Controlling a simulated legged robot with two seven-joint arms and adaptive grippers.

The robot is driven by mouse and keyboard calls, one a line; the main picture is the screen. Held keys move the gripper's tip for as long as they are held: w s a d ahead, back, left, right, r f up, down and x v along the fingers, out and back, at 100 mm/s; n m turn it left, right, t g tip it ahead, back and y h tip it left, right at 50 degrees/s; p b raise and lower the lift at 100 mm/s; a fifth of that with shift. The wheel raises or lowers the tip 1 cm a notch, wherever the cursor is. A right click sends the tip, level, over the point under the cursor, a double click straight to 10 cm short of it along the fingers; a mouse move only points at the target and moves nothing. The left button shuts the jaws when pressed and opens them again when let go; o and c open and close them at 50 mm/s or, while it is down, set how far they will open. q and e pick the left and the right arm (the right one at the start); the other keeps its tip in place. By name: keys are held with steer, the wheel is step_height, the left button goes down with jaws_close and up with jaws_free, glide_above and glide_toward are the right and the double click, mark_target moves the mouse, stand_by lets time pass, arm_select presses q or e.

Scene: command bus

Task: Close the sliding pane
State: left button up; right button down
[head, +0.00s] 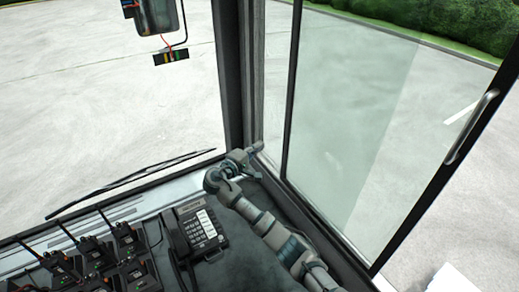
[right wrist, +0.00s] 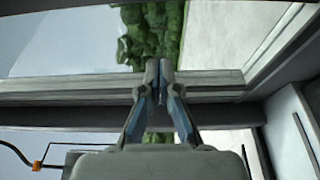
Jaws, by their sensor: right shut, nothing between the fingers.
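The sliding pane (head: 345,110) is in the side window at the right of the head view. Dark upright bars border its glass, and a silver handle (head: 472,127) is on the right bar. A narrow clear strip lies between the left bar and the corner post. Part of the glass looks darker, as if two panes overlap. My right gripper (head: 257,147) is low by the corner post, left of the pane and far from the handle. In the right wrist view the fingertips (right wrist: 159,65) are together and empty, in front of a window frame. My left gripper is out of view.
A desk phone (head: 200,232) and several handheld radios (head: 100,252) stand on the dashboard at the lower left. The dark corner post (head: 232,75) rises beside my right gripper. A mirror (head: 157,15) hangs at the top. Pavement and hedges are outside.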

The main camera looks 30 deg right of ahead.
mark_target(281, 136)
steer(key=x, duration=0.8)
steer(key=shift+s, duration=0.15)
steer(key=s+p, duration=0.1)
steer(key=s, duration=0.2)
steer(key=shift+d, duration=0.1)
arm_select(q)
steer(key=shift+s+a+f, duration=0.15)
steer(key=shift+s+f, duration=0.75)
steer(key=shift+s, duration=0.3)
arm_select(e)
steer(key=shift+s+f, duration=0.1)
steer(key=shift+s, duration=0.4)
steer(key=shift+s, duration=0.1)
